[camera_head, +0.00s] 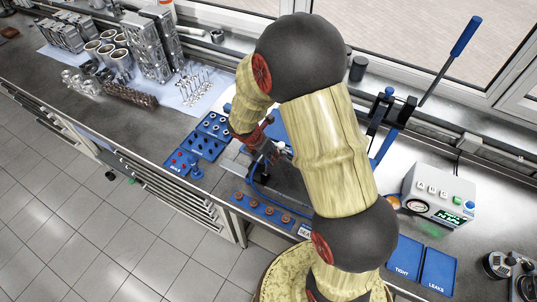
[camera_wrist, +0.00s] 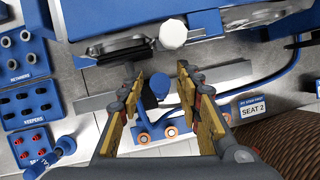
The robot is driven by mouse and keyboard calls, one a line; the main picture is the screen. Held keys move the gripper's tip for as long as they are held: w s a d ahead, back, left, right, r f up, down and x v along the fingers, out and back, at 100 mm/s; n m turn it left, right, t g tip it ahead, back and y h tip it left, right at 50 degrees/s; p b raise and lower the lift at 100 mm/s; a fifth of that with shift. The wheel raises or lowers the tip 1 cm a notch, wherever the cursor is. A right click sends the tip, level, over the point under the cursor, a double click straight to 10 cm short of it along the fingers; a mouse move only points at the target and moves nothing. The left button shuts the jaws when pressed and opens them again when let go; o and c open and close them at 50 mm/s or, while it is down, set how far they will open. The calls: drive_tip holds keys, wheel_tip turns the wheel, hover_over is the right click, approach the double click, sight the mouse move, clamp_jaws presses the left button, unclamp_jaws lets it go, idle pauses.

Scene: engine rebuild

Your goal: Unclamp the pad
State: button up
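My gripper (camera_wrist: 162,98) is open in the wrist view, with its yellow-padded fingers apart. A short dark-blue handle (camera_wrist: 158,85) shows between them, with a gap on each side. I cannot tell whether the fingers are at its height. Beyond it is a blue fixture (camera_wrist: 215,20) with a dark metal part (camera_wrist: 118,45) and a white round knob (camera_wrist: 173,33). I cannot make out the pad for certain. In the head view my gripper (camera_head: 262,148) is low over the bench, left of my arm, which hides much of the fixture.
A blue rack (camera_wrist: 150,136) with copper-coloured rings lies below the handle, by a SEAT 2 label (camera_wrist: 252,107). Small-parts trays (camera_head: 203,143) stand left. A tester box (camera_head: 438,195), TIGHT and LEAKS mats (camera_head: 420,262) and a long blue lever (camera_head: 464,36) are right.

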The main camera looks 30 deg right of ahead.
drive_tip(key=c, duration=0.4)
clamp_jaws()
idle(0.9)
